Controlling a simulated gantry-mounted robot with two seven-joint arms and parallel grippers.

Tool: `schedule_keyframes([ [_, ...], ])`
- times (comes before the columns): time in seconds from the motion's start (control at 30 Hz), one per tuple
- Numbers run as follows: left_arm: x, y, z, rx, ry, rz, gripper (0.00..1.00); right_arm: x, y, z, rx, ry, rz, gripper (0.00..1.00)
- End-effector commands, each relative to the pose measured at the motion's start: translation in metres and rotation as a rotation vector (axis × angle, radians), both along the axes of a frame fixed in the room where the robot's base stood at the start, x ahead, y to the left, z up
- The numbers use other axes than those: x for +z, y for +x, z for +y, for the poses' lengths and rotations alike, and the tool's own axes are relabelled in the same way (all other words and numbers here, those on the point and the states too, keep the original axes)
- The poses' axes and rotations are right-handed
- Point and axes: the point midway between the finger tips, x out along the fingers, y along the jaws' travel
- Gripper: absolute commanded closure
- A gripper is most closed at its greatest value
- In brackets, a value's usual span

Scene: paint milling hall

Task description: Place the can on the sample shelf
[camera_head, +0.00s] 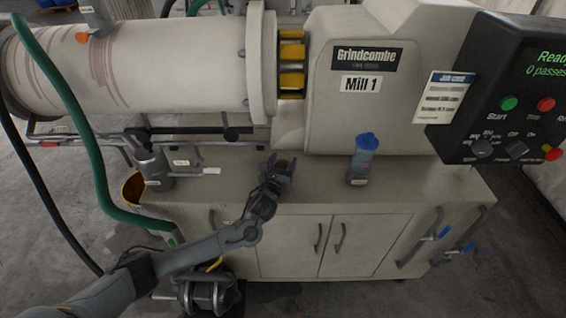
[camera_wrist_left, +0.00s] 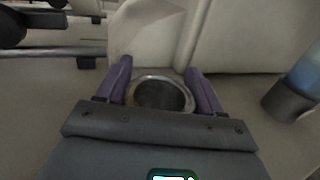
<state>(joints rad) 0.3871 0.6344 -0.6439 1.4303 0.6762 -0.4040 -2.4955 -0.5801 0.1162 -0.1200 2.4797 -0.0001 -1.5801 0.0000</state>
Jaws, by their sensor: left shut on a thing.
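My left gripper (camera_head: 280,165) is over the front of the mill's bench top, left of the blue-lidded bottle. In the left wrist view its purple fingers (camera_wrist_left: 160,88) are shut on the can (camera_wrist_left: 160,92), one on each side. I see the can from above as a round metal rim with a dark inside. In the head view the can is hidden by the gripper or too small to make out. I cannot tell for sure which surface is the sample shelf. My right gripper is not in view.
A bottle with a blue lid (camera_head: 364,160) stands on the bench top (camera_head: 320,185), right of the gripper. A grey metal cylinder (camera_head: 153,168) is at the left end, near a green hose (camera_head: 82,125). The control box (camera_head: 515,105) overhangs the right side.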

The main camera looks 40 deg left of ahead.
Motion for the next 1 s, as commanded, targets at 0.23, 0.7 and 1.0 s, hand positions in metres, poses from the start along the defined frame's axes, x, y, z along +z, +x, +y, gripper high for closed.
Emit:
schedule_keyframes([
  [0.23,-0.002,0.0,0.0,0.0,0.0,0.001,0.08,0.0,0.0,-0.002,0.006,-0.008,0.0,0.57],
  [0.7,0.001,-0.008,-0.004,-0.002,0.0,0.003,0.08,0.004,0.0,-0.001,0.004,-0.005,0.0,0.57],
  [1.0,0.003,-0.056,-0.021,-0.003,0.0,0.003,0.08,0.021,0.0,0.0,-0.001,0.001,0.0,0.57],
])
